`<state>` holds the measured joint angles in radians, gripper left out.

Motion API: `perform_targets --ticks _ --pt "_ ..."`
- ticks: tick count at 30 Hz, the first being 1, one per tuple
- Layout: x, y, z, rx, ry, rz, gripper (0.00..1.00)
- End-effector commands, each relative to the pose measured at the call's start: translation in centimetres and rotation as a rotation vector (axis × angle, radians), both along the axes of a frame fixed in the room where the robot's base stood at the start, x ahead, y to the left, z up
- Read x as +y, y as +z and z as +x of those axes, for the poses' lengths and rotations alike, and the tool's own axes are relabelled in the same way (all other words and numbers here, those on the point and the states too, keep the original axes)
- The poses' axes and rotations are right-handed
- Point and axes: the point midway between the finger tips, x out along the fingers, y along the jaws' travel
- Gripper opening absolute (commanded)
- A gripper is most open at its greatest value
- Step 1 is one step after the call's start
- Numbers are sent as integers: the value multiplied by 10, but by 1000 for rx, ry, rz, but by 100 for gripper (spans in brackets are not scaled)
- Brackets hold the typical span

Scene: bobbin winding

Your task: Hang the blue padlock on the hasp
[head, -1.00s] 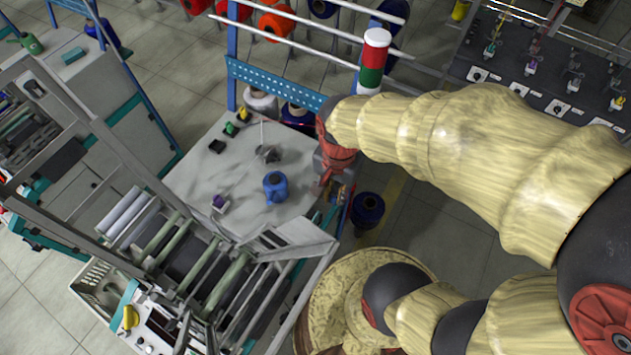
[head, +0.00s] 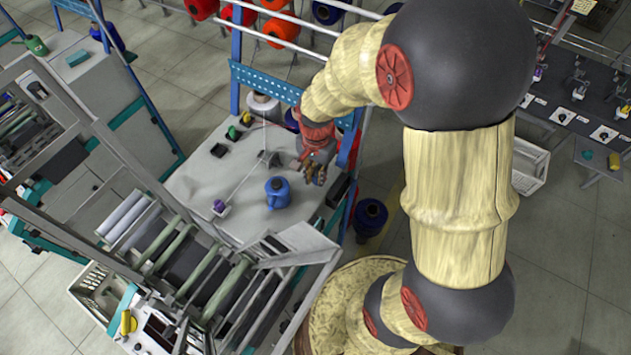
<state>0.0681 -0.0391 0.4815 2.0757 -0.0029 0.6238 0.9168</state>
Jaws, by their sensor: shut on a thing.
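My gripper (head: 314,172) is at the right side of the grey worktable (head: 200,178), below the end of my red wrist. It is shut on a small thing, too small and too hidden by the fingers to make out. I cannot pick out the blue padlock or the hasp for certain. A blue can-like object with a narrow top (head: 277,193) stands upright on the table, left of my gripper and apart from it.
A small purple-and-white piece (head: 220,207) and small green and black items (head: 232,133) lie on the table. A blue perforated rail (head: 265,84) runs behind it. The grey roller machine (head: 190,260) borders the front left. A dark blue spool (head: 370,213) stands right of the table.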

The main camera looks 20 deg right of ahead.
Motion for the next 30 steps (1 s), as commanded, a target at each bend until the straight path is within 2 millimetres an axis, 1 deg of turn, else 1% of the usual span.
perform_targets --ticks 5,9,11,19,23,24,30 --pt "0 -11 6 4 0 0 0" --pt "0 -32 5 5 0 0 0" --pt "0 -37 5 3 0 1 0" --pt "0 -38 6 1 0 0 0" --pt "0 -42 6 1 0 0 0" --pt "0 -41 6 1 0 0 18" --pt "0 -41 6 1 0 0 30"
